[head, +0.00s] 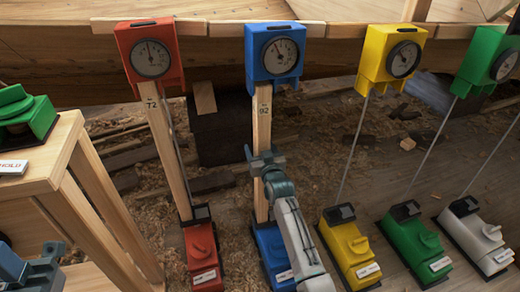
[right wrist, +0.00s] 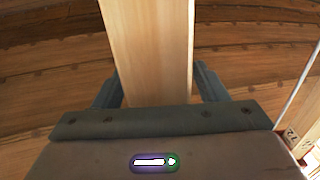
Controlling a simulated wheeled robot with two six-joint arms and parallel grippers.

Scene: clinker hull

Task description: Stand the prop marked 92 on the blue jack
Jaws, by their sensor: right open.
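The prop marked 92 (head: 262,130) is a pale wooden post. It stands nearly upright, its foot at the blue jack (head: 272,256) and its top just under the blue gauge box (head: 272,52). My right arm covers part of the jack, so the exact seating of the foot is unclear. My right gripper (head: 263,165) is at the prop's middle. In the right wrist view the prop (right wrist: 147,50) passes between its two spread fingers (right wrist: 155,88), with a gap on each side. What looks like my left gripper (head: 35,268) is at the lower left corner, partly cut off.
A prop marked 72 (head: 165,145) leans between the red jack (head: 203,255) and the red gauge box (head: 149,57). Yellow (head: 350,252), green (head: 413,243) and white (head: 474,236) jacks stand to the right without wooden props. A wooden table (head: 60,150) bears a green device (head: 28,112).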

